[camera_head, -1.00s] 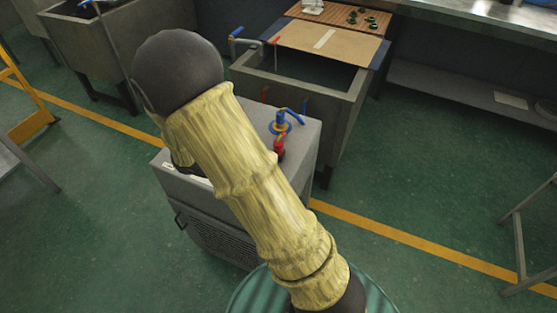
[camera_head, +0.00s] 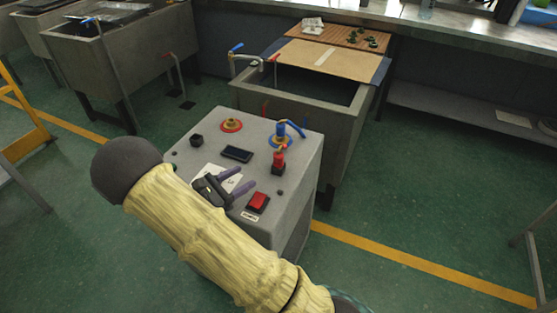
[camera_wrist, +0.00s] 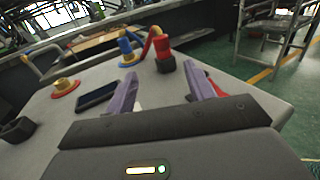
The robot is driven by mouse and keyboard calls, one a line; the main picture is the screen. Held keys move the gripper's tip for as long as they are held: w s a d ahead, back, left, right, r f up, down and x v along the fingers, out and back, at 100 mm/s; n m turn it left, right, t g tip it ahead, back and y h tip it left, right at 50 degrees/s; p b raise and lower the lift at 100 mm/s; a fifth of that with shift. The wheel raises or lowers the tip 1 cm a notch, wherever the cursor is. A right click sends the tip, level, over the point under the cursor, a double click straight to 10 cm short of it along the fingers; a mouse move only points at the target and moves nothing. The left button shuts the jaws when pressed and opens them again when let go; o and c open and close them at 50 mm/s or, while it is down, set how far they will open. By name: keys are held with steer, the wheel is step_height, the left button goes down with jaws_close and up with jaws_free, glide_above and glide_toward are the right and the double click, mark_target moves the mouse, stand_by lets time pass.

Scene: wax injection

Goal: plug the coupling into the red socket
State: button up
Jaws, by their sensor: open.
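The red coupling (camera_head: 279,161) stands upright on a small black base on top of the grey machine; it also shows in the wrist view (camera_wrist: 163,48). The red socket (camera_head: 231,125), a red ring with a brass centre, is empty at the machine's far left; the wrist view shows it at left (camera_wrist: 65,86). My gripper (camera_head: 245,178) is open and empty above the machine top, its purple fingers pointing towards the red coupling. In the wrist view, the coupling is beyond the fingertips (camera_wrist: 160,69), between their lines and apart from them.
A blue coupling (camera_head: 281,132) sits on a blue-ringed fitting close behind the red coupling. The machine top (camera_head: 300,165) also carries a dark display (camera_head: 237,153), a black knob (camera_head: 196,140) and a red switch (camera_head: 257,202). A grey sink (camera_head: 335,125) stands behind.

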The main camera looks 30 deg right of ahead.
mark_target(279, 159)
steer(key=x, duration=1)
steer(key=shift+d+b, duration=0.25)
steer(key=shift+b, duration=0.1)
steer(key=shift+d, duration=0.1)
steer(key=x, duration=0.5)
steer(key=shift+s+r, duration=0.1)
steer(key=shift+r, duration=0.2)
steer(key=c, duration=1.1)
